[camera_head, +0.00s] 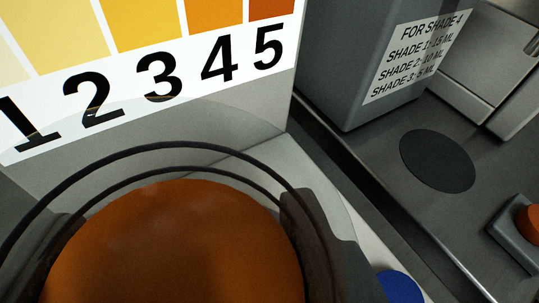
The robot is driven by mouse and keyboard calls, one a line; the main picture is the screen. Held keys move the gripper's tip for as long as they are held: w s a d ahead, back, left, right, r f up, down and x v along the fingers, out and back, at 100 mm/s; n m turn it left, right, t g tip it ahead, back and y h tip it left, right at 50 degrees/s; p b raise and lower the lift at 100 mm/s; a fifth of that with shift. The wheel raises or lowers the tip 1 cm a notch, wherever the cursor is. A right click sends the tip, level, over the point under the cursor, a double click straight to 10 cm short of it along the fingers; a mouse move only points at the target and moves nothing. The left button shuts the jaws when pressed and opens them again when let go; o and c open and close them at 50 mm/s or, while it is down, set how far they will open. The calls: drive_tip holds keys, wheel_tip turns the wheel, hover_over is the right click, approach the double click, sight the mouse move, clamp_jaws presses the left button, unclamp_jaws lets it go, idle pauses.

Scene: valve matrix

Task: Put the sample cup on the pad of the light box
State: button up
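The sample cup (175,250) is clear with dark rim lines and holds orange-brown liquid. It fills the lower left, seen from above. My gripper (184,232) has a dark finger on each side of the cup and is shut on it. A grey box front with a colour chart (160,80), numbered 1 to 5, stands right behind the cup; it appears to be the light box. A pale base (300,165) reaches out from its foot under the cup. The cup hides any pad there, and I cannot tell whether the cup touches the base.
A grey housing (360,50) with a shade and volume label (418,55) stands at the upper right. A dark round pad (437,160) lies bare on the metal surface before it. An orange button (530,222) is at the right edge, a blue disc (400,287) at the bottom.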

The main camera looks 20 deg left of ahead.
sight(236, 238)
drive_tip(key=shift+w+a, duration=0.2)
drive_tip(key=shift+w, duration=1.25)
drive_tip(key=shift+w+f, duration=0.2)
drive_tip(key=shift+f, duration=0.05)
drive_tip(key=shift+f+b, duration=0.35)
drive_tip(key=shift+f, duration=1.25)
drive_tip(key=shift+f, duration=0.15)
drive_tip(key=o, duration=1.1)
drive_tip(key=shift+r, duration=0.2)
drive_tip(key=v, duration=1.2)
drive_tip(key=shift+p, duration=0.4)
